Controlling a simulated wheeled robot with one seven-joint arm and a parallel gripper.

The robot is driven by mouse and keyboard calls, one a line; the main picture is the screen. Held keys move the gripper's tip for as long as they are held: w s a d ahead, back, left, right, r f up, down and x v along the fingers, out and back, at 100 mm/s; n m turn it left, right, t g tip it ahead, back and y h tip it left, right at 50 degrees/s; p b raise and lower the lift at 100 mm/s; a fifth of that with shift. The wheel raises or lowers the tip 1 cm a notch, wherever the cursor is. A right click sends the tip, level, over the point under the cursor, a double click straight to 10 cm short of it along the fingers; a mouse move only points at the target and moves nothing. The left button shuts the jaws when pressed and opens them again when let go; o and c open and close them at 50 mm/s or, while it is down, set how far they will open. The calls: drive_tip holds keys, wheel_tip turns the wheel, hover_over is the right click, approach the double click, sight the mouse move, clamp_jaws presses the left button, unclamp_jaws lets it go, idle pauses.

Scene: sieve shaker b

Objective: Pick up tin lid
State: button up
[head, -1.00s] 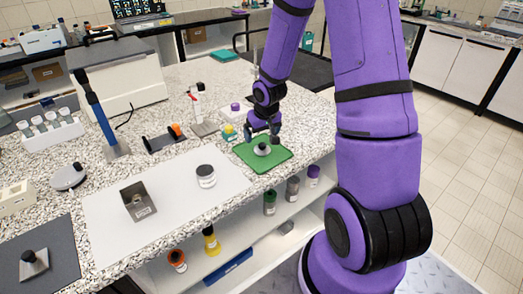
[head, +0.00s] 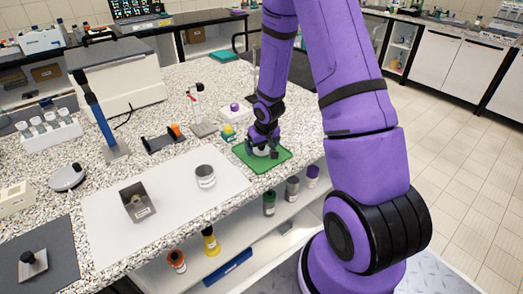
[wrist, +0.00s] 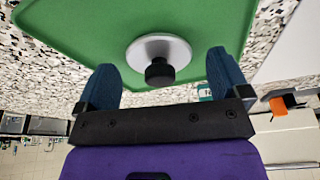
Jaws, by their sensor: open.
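The tin lid (wrist: 176,46) is a round silver disc with a black knob (wrist: 159,72), lying flat on a green mat (wrist: 80,25). In the head view the lid (head: 262,152) is partly hidden by my gripper (head: 264,147). My gripper (wrist: 164,68) is open and close over the lid. In the wrist view its two blue fingers stand left and right of the knob, with a gap on both sides. Nothing is held. A round grey tin (head: 205,178) stands on the white sheet, left of the green mat (head: 283,157).
A square metal container (head: 137,203) stands on the white sheet (head: 105,222). A yellow-and-green item (head: 229,133) and a white block with a purple top (head: 235,110) sit close behind the green mat. Bottles stand on the shelf below the counter edge.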

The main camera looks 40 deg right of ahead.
drive_tip(key=c, duration=1)
